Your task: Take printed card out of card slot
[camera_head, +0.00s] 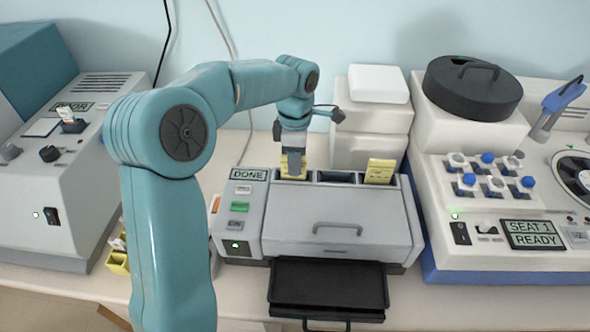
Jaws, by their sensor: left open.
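The grey printer (338,232) stands in the middle of the bench, and its small display reads DONE. A yellow card (293,168) stands upright in the left slot on its top. A second yellow card (380,171) stands at the right end of the top, apart from my gripper. My left gripper (293,156) points down at the left card from above and is open. The fingers partly cover that card, and I cannot tell whether they touch it. My right gripper is not in view.
A black tray (328,290) sticks out at the printer's front. White boxes (372,118) stand behind it. A staining machine (498,235) reading SEAT 1 READY is close on the right. Another machine (52,190) stands left. A yellow holder (118,262) is partly hidden by my arm.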

